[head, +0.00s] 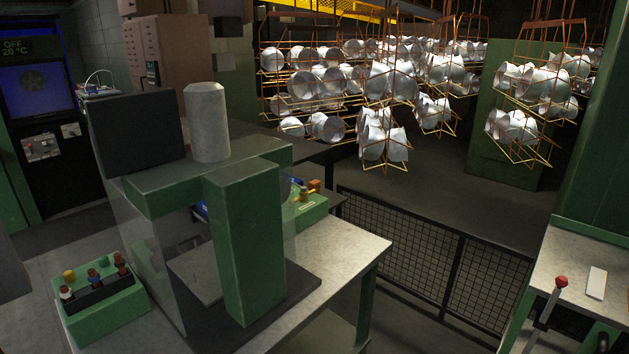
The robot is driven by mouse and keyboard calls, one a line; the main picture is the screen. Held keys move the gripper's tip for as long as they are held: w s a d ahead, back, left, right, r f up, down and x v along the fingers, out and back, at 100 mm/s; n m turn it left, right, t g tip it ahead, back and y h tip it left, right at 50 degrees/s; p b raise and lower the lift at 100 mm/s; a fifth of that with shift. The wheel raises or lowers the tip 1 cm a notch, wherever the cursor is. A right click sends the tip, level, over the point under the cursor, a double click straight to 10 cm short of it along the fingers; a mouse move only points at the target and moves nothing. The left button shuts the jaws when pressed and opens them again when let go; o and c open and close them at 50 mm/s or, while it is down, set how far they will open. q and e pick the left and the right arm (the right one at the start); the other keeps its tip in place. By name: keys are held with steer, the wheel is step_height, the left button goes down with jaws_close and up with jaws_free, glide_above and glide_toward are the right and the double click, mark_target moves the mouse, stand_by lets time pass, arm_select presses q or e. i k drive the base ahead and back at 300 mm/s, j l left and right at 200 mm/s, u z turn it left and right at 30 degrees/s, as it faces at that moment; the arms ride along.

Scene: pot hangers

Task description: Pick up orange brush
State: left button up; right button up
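I cannot make out an orange brush for sure. A small orange item (314,185) sits on a green box (304,208) behind the green press, on the grey worktable (345,245). It is too small to tell whether it is a brush or a knob. Neither of my grippers shows in the head view.
The green press (245,245) with a grey cylinder (207,122) stands on the worktable. A green button box (100,300) is at the lower left. A black mesh fence (405,250) runs behind the table. Metal pots (390,80) hang on racks. A red-knobbed lever (556,290) stands at right.

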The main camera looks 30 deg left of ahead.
mark_target(316, 183)
steer(key=i+l+u, duration=0.1)
steer(key=i+u, duration=0.2)
steer(key=u, duration=0.15)
steer(key=i+l+u, duration=0.2)
steer(key=u, duration=0.3)
steer(key=i+l+u, duration=0.25)
steer(key=u, duration=0.2)
steer(key=i+l+u, duration=0.15)
steer(key=l+u, duration=0.3)
steer(key=j, duration=0.1)
